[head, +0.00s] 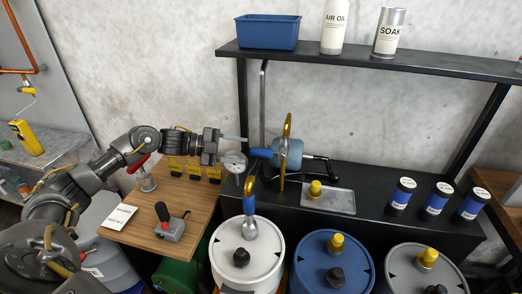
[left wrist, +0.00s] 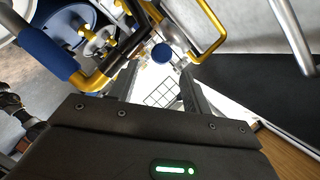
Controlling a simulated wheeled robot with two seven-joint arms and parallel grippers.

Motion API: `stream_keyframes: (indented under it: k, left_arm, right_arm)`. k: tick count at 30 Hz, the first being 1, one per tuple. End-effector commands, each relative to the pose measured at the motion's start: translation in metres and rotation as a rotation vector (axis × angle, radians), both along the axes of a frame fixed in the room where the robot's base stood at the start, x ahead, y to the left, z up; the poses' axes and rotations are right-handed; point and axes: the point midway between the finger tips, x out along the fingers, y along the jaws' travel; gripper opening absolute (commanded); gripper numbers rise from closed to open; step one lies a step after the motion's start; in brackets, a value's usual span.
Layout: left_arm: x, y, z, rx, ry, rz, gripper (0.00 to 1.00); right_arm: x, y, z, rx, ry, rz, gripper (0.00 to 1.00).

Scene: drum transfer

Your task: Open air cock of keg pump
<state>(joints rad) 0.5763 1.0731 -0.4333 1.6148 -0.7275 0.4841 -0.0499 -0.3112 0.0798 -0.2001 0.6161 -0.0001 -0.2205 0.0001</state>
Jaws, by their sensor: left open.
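The keg pump stands at the back middle in the head view, with a blue-grey rounded body (head: 291,154), a yellow bent pipe (head: 287,126) and a blue grip (head: 261,153). In the left wrist view a small blue round knob (left wrist: 162,53) shows just beyond my fingertips, beside yellow piping (left wrist: 208,22). I cannot tell for sure which part is the air cock. My left gripper (head: 236,139) is open and empty, pointing right, left of the pump body and just above the blue grip. Its two fingers (left wrist: 159,72) also show in the left wrist view. My right gripper is not in view.
A white drum (head: 246,262) with a yellow hooked pipe (head: 248,181), a blue drum (head: 333,264) and a grey drum (head: 425,270) stand in front. A wooden table (head: 190,207) lies below my left arm. A black shelf (head: 390,68) spans above the pump.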

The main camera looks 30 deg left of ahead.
Motion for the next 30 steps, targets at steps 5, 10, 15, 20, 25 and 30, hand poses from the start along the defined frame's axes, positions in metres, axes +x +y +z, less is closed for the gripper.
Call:
stream_keyframes:
  k: [5,10,15,20,25,30]
  left_arm:
    - [0.019,-0.028,-0.004,-0.003,0.0,0.002,0.49]
    - [0.032,-0.048,-0.011,-0.002,0.0,0.005,0.49]
    - [0.039,-0.058,-0.015,0.0,0.0,0.006,0.49]
    - [0.04,-0.061,-0.017,0.001,0.0,0.005,0.49]
    - [0.04,-0.061,-0.017,0.001,0.0,0.005,0.49]
    - [0.04,-0.061,-0.017,0.001,0.0,0.005,0.26]
  right_arm:
    - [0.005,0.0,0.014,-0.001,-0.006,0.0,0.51]
    - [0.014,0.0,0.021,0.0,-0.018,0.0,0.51]
    - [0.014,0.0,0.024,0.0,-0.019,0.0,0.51]
    - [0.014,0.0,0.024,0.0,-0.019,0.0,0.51]
    - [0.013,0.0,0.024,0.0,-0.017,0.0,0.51]
    - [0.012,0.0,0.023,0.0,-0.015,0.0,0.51]
